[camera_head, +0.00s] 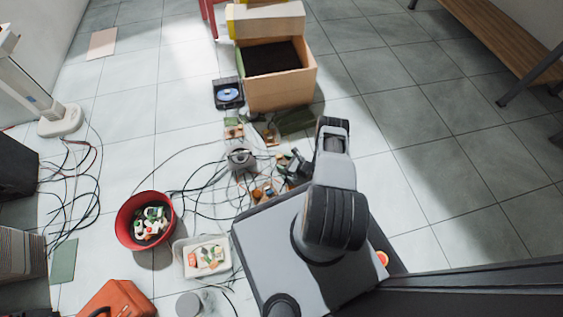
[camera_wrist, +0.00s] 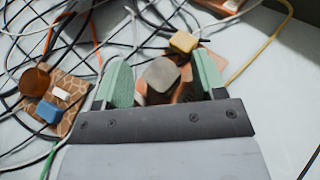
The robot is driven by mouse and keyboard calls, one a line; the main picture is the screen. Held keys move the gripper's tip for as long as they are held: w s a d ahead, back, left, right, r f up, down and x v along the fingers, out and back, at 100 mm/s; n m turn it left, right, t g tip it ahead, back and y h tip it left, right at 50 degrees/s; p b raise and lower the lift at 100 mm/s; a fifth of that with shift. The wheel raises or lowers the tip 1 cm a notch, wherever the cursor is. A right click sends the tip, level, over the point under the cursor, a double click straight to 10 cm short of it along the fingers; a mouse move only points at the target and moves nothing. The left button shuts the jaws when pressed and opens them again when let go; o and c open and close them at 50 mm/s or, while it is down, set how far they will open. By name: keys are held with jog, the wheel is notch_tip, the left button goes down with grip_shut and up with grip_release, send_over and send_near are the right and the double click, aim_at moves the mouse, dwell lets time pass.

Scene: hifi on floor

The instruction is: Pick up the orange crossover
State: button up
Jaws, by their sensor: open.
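In the wrist view, my gripper (camera_wrist: 163,77) is open, with a green fingertip on each side. Between and just beyond the fingertips is an orange-brown crossover board (camera_wrist: 185,92). It carries a grey block and a yellow part (camera_wrist: 184,42). The gripper hides its near part, and I cannot tell whether the fingers touch it. A second brown patterned board (camera_wrist: 62,103) with a round brown coil, a white part and a blue part lies to the left, outside the fingers. In the head view, my gripper (camera_head: 294,166) is low among the cables, beside small orange-brown parts (camera_head: 262,193).
Loose cables (camera_head: 205,182) tangle around the parts. A red bowl (camera_head: 122,226) and a white tray (camera_head: 181,262) hold small parts. A wooden box (camera_head: 250,95) and a disc player (camera_head: 228,94) stand behind. The tiled floor on the right is clear.

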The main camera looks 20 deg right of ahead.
jog(key=shift+d, duration=0.1)
jog(key=c, duration=1.1)
jog(key=shift+r, duration=0.1)
